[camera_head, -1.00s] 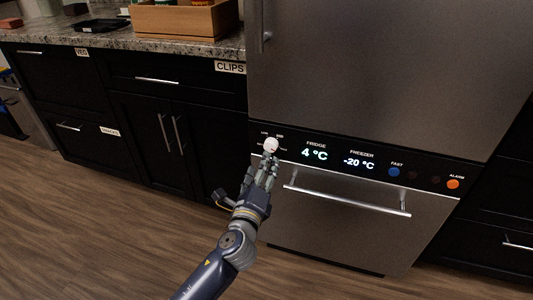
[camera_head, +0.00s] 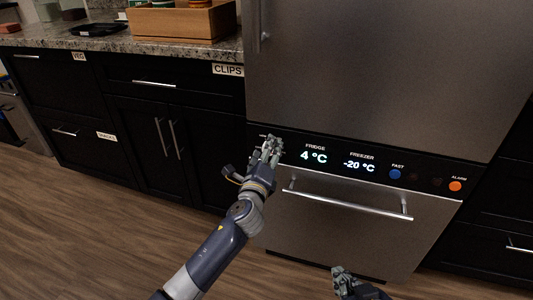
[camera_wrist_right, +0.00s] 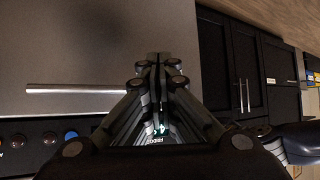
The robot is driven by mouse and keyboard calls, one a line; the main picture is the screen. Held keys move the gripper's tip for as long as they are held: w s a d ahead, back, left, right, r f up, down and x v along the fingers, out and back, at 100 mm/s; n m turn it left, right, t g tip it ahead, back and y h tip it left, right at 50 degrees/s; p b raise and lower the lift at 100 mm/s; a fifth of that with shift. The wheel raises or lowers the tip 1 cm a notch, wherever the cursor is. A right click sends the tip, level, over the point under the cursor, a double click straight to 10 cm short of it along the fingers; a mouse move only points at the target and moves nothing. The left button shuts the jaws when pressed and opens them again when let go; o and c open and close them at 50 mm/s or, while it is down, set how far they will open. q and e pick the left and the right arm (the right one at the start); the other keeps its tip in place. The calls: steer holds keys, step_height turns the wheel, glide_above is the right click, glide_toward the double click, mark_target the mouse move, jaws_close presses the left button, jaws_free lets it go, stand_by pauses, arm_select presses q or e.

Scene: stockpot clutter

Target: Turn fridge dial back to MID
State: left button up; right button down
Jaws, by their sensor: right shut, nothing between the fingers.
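The fridge dial is hidden behind my left gripper (camera_head: 271,148), at the left end of the black control panel. I cannot tell whether its fingers touch the dial or are open or shut. My left arm also shows at the right edge of the right wrist view (camera_wrist_right: 300,140). My right gripper (camera_head: 340,272) is low at the bottom of the head view, apart from the fridge. In its wrist view its fingers (camera_wrist_right: 155,62) are shut and empty. The fridge display (camera_head: 314,156) reads 4 °C; its label shows inverted between the right fingers.
The freezer display (camera_head: 358,166) reads -20 °C. A blue button (camera_head: 395,174) and an orange alarm button (camera_head: 455,186) sit to its right. A drawer handle (camera_head: 350,204) sticks out below the panel. Black cabinets (camera_head: 150,125) stand at left; the wooden floor is open.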

arm_select(q)
steer(key=c, duration=1.1)
steer(key=shift+o, duration=0.2)
arm_select(e)
steer(key=s+d+f+g+h+p, duration=0.1)
steer(key=s+d+f+g+p, duration=0.1)
steer(key=s+g, duration=0.3)
steer(key=s+d+f+g+h+p, duration=0.1)
steer(key=s+d+f+g+p, duration=0.15)
steer(key=s, duration=0.45)
arm_select(q)
steer(key=shift+a+f+n+g+h+p, duration=0.1)
steer(key=shift+n+g+h+p, duration=0.35)
steer(key=shift+n, duration=1.9)
steer(key=shift+n+g+y+p, duration=0.1)
steer(key=shift+n+p, duration=0.65)
steer(key=shift+n, duration=1.55)
steer(key=shift+a+f+n+g+h+p, duration=0.1)
steer(key=shift+n+g+h+p, duration=0.35)
steer(key=shift+n, duration=1.9)
arm_select(e)
step_height(320, 180, down, 12)
steer(key=shift+w+a, duration=0.45)
